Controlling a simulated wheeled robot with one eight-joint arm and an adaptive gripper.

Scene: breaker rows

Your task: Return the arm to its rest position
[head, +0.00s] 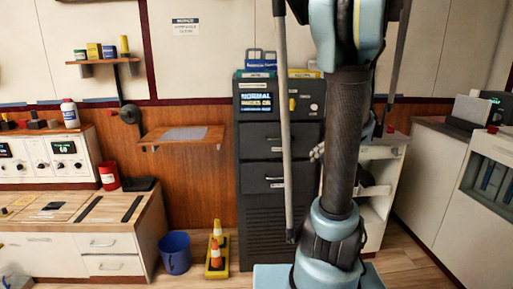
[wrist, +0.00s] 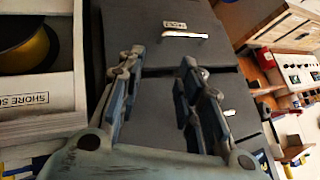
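My gripper (wrist: 160,64) is open and empty in the wrist view, its two fingers apart. Beyond them is the front of a dark grey cabinet (wrist: 155,100) with metal handles, seen tilted. In the head view my arm (head: 342,140) stands up in front of the right side of that dark cabinet (head: 257,215). A small part that looks like my gripper's fingers shows beside the arm, near the cabinet's right edge; the rest is hidden behind the arm.
A white shelf unit (head: 385,195) stands right of the cabinet; a spool (wrist: 28,45) lies in a white compartment left in the wrist view. Counters (head: 80,220) line the left; a white cabinet (head: 435,185) is right.

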